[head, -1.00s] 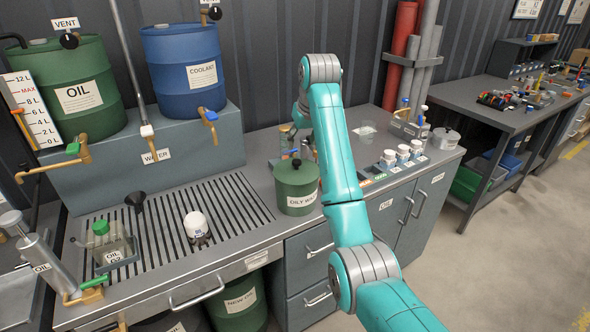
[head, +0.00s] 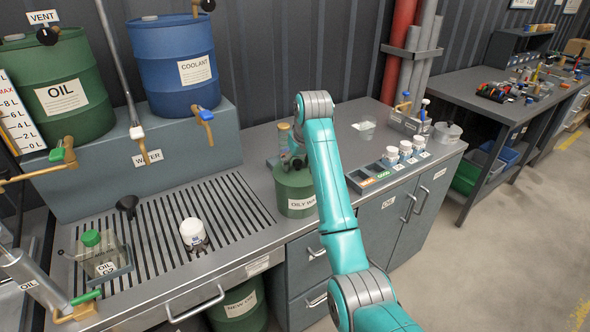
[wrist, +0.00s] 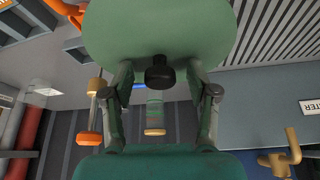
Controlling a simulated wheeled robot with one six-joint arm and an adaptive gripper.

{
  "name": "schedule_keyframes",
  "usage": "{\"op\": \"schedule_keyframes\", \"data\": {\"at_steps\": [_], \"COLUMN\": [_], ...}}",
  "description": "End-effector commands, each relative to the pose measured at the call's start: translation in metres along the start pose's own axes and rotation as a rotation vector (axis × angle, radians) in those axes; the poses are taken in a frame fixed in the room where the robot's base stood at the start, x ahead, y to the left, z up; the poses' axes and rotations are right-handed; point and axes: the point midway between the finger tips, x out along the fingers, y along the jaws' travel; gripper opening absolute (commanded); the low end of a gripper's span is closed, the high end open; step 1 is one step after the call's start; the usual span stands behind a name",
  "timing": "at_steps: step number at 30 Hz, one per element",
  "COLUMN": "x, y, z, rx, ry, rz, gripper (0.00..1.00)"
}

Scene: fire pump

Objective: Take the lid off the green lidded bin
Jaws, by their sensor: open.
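The green lidded bin (head: 284,200), labelled oily waste, stands on the counter just right of the slatted drain. Its lid (head: 284,178) is on; the arm covers part of the bin's right side. My gripper (head: 295,160) is just above the lid, pointing down, and hides the knob in the head view. In the wrist view, the green lid (wrist: 160,28) fills the top, with its black knob (wrist: 160,72) between the two fingers of my open gripper (wrist: 160,82). Gaps show on both sides of the knob. Whether the fingertips touch the lid is unclear.
A sample bottle with a tan cap (head: 284,128) stands close behind the bin. A rack of white-capped jars (head: 391,160) is to the right. A white-capped container (head: 193,233) stands on the drain (head: 160,215). Counter front right of the bin is mostly clear.

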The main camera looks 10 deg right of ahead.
Motion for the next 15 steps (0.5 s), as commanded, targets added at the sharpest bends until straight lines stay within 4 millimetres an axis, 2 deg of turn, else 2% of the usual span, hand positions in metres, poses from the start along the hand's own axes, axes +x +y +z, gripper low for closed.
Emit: {"op": "schedule_keyframes", "data": {"at_steps": [5,8,12,15], "x": [-0.0001,-0.0002,-0.0002,-0.0004], "y": [0.0001,0.0001,0.0001,0.0001], "z": [-0.0001,-0.0001,-0.0001,-0.0004], "rx": [0.000,0.000,0.000,0.000], "ry": [0.001,0.000,0.000,0.001], "rz": [0.000,0.000,0.000,0.000], "gripper": [0.59,0.36,0.01,0.00]}}
